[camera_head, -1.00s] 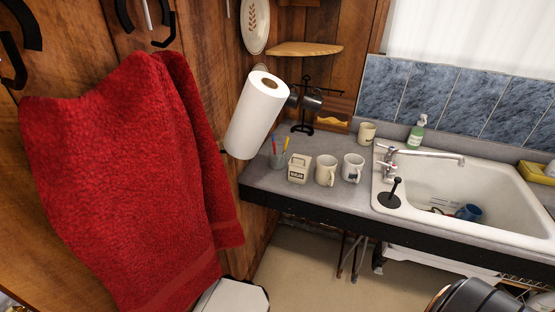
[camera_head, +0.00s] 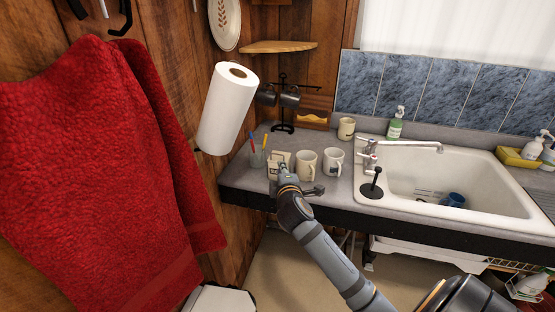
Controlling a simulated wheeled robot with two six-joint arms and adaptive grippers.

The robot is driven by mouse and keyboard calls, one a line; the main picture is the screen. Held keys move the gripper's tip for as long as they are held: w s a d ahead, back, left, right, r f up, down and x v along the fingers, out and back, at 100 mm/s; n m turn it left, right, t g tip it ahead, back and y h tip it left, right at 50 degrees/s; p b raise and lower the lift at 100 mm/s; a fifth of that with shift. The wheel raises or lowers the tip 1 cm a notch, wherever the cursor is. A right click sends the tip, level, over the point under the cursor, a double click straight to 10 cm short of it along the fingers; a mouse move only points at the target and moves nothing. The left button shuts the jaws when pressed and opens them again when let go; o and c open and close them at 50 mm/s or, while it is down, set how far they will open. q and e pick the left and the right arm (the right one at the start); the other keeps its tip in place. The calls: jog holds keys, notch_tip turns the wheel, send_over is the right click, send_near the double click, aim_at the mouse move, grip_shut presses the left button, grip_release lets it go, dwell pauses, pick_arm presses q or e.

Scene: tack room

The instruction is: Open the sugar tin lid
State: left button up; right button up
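The sugar tin (camera_head: 273,168) is a small cream square tin on the left part of the grey counter, near its front edge. My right gripper (camera_head: 283,170) is at the tin's front right side and hides part of it. The fingers are small and dark here, so I cannot tell whether they are open or touch the tin. The lid is partly hidden and its state is unclear. My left gripper is not in view; a white rounded part at the lower left may be mine.
Two cream mugs (camera_head: 306,165) (camera_head: 333,161) stand right of the tin. A cup with pens (camera_head: 257,158) stands to its left. A paper towel roll (camera_head: 227,108), mug stand (camera_head: 284,126) and sink (camera_head: 455,184) with a black plunger (camera_head: 373,186) are around. A red towel (camera_head: 100,170) hangs left.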

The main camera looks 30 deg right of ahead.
aim_at(278, 157)
jog(key=p+x, duration=0.1)
jog(key=x, duration=0.9)
jog(key=shift+w+d+p, duration=0.1)
jog(key=shift+w+p, duration=0.05)
jog(key=shift+p, duration=0.25)
jog(key=shift+f, duration=0.1)
grip_shut()
